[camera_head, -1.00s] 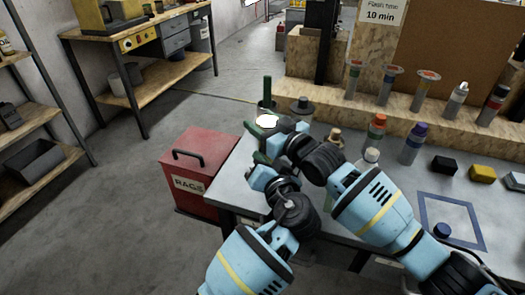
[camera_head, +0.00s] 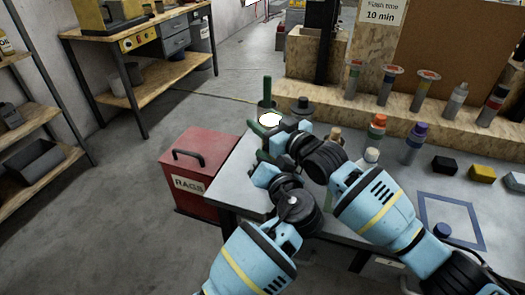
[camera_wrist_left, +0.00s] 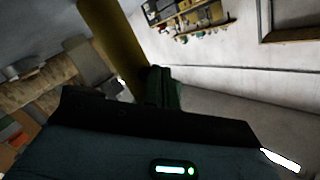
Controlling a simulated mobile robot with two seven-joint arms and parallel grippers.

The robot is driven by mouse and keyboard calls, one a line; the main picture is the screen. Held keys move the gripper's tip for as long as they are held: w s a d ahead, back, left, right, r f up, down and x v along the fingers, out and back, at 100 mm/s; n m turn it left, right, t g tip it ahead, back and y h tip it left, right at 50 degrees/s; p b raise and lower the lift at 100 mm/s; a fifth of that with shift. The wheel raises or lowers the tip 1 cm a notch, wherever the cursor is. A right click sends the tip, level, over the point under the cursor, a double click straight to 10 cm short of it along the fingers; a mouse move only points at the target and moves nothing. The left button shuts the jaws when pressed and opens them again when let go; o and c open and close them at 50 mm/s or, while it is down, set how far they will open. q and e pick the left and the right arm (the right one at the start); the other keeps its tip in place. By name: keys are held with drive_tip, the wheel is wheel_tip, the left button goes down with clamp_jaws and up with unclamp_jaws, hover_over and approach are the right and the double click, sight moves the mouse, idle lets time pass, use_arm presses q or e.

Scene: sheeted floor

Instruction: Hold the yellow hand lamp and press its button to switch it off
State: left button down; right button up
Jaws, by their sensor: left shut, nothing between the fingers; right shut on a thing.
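The hand lamp shows in the head view as a bright white lit face (camera_head: 270,119) near the table's far left corner. Its body is mostly hidden there by my right gripper. In the left wrist view a yellow cylinder (camera_wrist_left: 112,45), which looks like the lamp's body, stands close in front of my left gripper. My right gripper (camera_head: 259,129), with green fingers, is shut on the lamp. My left gripper (camera_head: 262,157) is shut and empty, just below and near the lamp; its dark green fingers show in the left wrist view (camera_wrist_left: 160,88). I cannot see the button or tell whether the fingers touch the lamp.
A grey table (camera_head: 235,183) lies under my arms. A red rags bin (camera_head: 200,185) stands at its left. Behind the lamp are a dark green upright object (camera_head: 267,90) and a dark lidded container (camera_head: 302,107). Several bottles and a blue square outline (camera_head: 452,222) lie to the right.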

use_arm(q)
drive_tip(key=shift+w+a, duration=0.35)
use_arm(e)
drive_tip(key=shift+s+a+f, duration=0.2)
drive_tip(key=shift+s+a, duration=0.35)
drive_tip(key=shift+a, duration=0.15)
use_arm(q)
drive_tip(key=shift+s+a+f, duration=0.1)
drive_tip(key=shift+s+a, duration=0.15)
drive_tip(key=shift+s, duration=0.25)
drive_tip(key=shift+s+a, duration=0.2)
drive_tip(key=shift+s, duration=0.3)
use_arm(e)
drive_tip(key=shift+w+d, duration=0.15)
drive_tip(key=shift+d, duration=0.05)
use_arm(q)
drive_tip(key=shift+s, duration=0.1)
use_arm(e)
drive_tip(key=shift+w+d, duration=0.1)
drive_tip(key=shift+r, duration=0.1)
use_arm(q)
drive_tip(key=s, duration=0.1)
drive_tip(key=s+a, duration=0.1)
drive_tip(key=s, duration=0.2)
drive_tip(key=shift+s+a, duration=0.25)
drive_tip(key=shift+a, duration=0.15)
